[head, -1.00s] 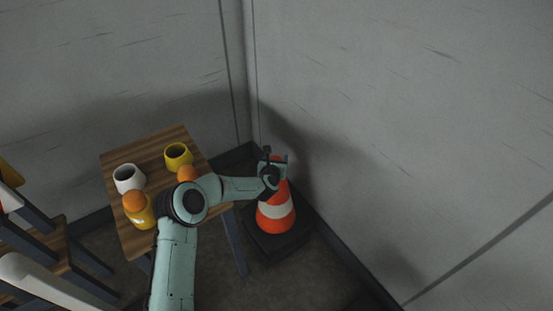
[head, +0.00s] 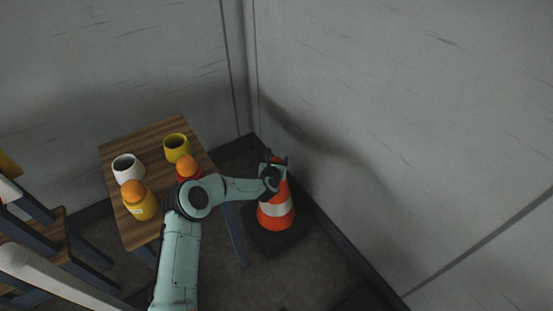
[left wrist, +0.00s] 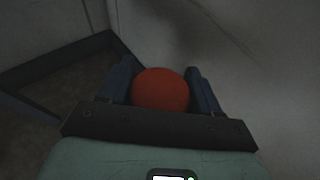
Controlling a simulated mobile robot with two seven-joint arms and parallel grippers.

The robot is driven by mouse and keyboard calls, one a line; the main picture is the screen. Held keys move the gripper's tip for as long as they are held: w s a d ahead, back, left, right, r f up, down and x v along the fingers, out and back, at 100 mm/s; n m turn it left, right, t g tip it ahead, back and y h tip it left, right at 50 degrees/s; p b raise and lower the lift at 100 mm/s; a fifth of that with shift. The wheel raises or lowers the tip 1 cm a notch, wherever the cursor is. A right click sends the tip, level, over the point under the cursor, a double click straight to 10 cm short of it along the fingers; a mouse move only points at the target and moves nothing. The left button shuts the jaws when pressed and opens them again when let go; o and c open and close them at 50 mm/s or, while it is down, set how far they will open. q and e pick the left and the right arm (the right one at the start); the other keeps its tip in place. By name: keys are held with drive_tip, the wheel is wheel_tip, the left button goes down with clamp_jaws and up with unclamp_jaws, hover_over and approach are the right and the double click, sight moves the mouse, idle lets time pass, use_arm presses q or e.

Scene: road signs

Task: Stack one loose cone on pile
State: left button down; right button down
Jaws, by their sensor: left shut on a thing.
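An orange cone (head: 275,220) with a white band and a dark square base stands upright in the room corner. I cannot tell whether it is one cone or several nested together. My left gripper (head: 274,166) is at its top, shut on it, and hides part of the upper cone. In the left wrist view, the cone's rounded red-orange top (left wrist: 160,90) sits between the two dark fingers of the left gripper (left wrist: 160,84). No separate loose cone is clearly visible. My right gripper is not in view.
Grey walls close in behind and right. Some floor in front is clear.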

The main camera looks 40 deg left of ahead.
use_arm(q)
drive_tip(key=shift+r, duration=0.1)
idle(0.5)
drive_tip(key=shift+c, duration=0.7)
unclamp_jaws()
drive_tip(key=shift+s+f, duration=0.1)
drive_tip(key=shift+f, duration=0.2)
drive_tip(key=p+v, duration=0.4)
drive_tip(key=v, duration=0.9)
drive_tip(key=shift+r+p, duration=0.2)
drive_tip(key=shift+p, duration=0.2)
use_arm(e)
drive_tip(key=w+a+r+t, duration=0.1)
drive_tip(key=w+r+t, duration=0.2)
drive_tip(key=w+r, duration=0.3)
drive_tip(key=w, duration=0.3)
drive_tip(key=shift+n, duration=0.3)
use_arm(q)
drive_tip(key=shift+d, duration=0.15)
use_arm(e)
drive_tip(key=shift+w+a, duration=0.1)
